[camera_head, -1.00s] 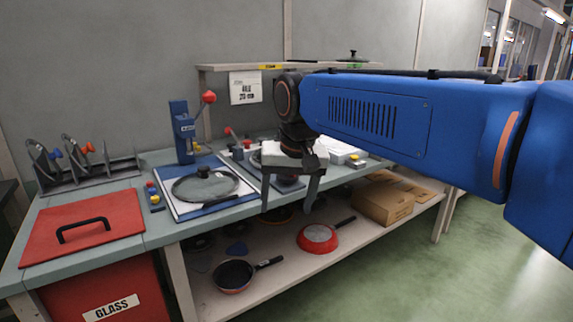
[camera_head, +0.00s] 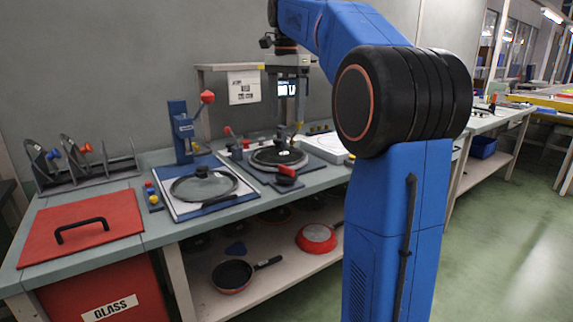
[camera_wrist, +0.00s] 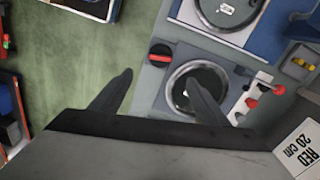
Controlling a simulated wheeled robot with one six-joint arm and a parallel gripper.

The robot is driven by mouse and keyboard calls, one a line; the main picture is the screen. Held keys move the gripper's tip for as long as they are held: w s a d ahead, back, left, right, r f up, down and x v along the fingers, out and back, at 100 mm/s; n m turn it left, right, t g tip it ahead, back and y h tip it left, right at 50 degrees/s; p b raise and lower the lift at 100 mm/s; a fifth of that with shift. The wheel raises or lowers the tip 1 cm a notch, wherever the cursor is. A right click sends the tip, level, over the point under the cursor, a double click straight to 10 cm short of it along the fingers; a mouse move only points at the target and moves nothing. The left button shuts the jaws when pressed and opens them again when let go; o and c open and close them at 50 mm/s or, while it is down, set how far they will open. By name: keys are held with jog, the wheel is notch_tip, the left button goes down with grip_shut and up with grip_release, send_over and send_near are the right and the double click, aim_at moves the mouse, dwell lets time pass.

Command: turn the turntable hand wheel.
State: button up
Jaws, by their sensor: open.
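The turntable (camera_head: 279,157) is a dark round plate on a grey-blue base on the bench. Its hand wheel (camera_head: 287,172), a small black knob with a red bar, is at its front edge. In the wrist view the turntable (camera_wrist: 170,98) is below the right finger, and the hand wheel (camera_wrist: 160,54) is above and left of it in the picture. My gripper (camera_head: 286,122) hangs above and behind the turntable, pointing down. Its fingers also show in the wrist view (camera_wrist: 158,78), apart and empty. It is clear of the hand wheel.
A glass lid (camera_head: 204,184) lies on the white-and-blue station to the left, by a blue press (camera_head: 182,130) with a red-knobbed lever. A red-knobbed lever (camera_head: 230,132) stands left of the turntable. A white unit (camera_head: 325,146) is to its right. Pans lie on the lower shelf.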

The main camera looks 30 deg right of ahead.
send_near(286, 167)
notch_tip(286, 167, down, 9)
jog(key=shift+s+r, duration=0.1)
jog(key=shift+r, duration=0.05)
dwell(0.5)
jog(key=shift+c, duration=0.4)
jog(key=c, duration=1)
